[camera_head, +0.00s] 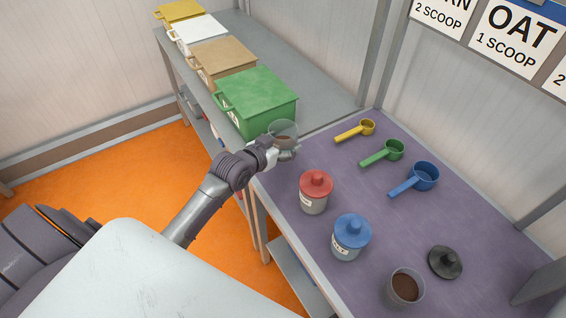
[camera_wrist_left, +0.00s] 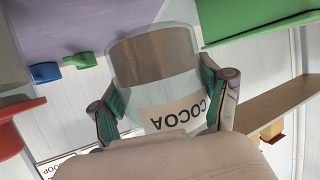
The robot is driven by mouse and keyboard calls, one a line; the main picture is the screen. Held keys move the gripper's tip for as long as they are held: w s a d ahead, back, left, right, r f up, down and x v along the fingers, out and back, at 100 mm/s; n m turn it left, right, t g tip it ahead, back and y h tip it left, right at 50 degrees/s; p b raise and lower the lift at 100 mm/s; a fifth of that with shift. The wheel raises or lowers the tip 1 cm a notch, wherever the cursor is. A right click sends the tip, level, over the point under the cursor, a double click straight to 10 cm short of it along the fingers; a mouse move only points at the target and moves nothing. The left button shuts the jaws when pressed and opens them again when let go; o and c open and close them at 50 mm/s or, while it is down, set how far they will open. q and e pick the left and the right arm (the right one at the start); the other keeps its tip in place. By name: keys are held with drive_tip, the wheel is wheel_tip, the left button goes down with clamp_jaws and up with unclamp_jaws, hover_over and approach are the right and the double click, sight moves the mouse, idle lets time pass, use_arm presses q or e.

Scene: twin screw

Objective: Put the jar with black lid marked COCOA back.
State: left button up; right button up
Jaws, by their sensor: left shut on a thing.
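The clear jar marked COCOA (camera_wrist_left: 158,85) is between the two fingers of my left gripper (camera_wrist_left: 165,100), its label upside down in the wrist view. Brown contents show in it. In the head view this jar (camera_head: 284,131) shows no lid and is at the purple table's far-left corner, beside the green box. My left gripper (camera_head: 273,150) is shut on it. I cannot tell whether the jar touches the table. A black lid (camera_head: 445,262) lies on the table at the right. My right gripper is not in view.
On the purple table (camera_head: 400,215) stand a red-lidded jar (camera_head: 315,190), a blue-lidded jar (camera_head: 350,237) and an open jar with brown contents (camera_head: 405,288). Yellow (camera_head: 355,131), green (camera_head: 383,152) and blue (camera_head: 415,179) scoops lie behind. A green box (camera_head: 257,97) stands on the grey shelf.

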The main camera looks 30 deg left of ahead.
use_arm(q)
drive_tip(key=shift+f, duration=3.45)
drive_tip(key=shift+f, duration=0.2)
drive_tip(key=o, duration=1.2)
drive_tip(key=shift+o, duration=0.2)
drive_tip(key=shift+s+r, duration=0.15)
drive_tip(key=shift+r, duration=0.05)
drive_tip(key=v, duration=1.1)
drive_tip(key=shift+s+r, duration=0.1)
drive_tip(key=shift+s, duration=0.3)
